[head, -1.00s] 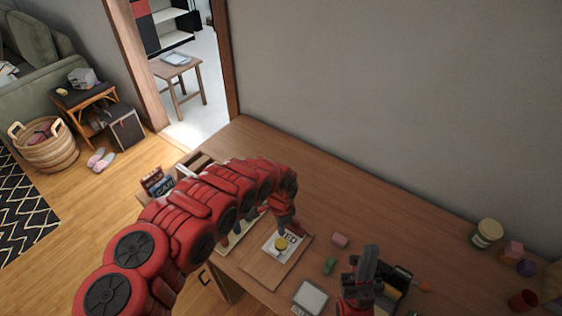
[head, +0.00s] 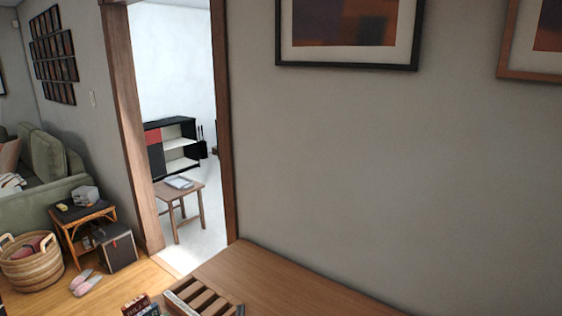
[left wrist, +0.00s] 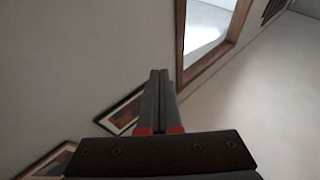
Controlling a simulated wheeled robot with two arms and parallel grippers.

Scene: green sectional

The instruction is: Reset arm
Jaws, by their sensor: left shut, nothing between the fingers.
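My left gripper (left wrist: 160,75) shows in the left wrist view, with its two dark fingers side by side and shut, nothing between them. It points toward the wall and the doorway, away from any object. In the head view I do not see either gripper or arm clearly. My right gripper is not in view.
A wooden desk (head: 290,286) runs along the grey wall, with a slotted wooden tray (head: 212,301) and small boxes (head: 141,306) at its far left. A doorway, a stool (head: 180,191) and a basket (head: 33,266) lie beyond. Framed pictures (head: 347,35) hang above.

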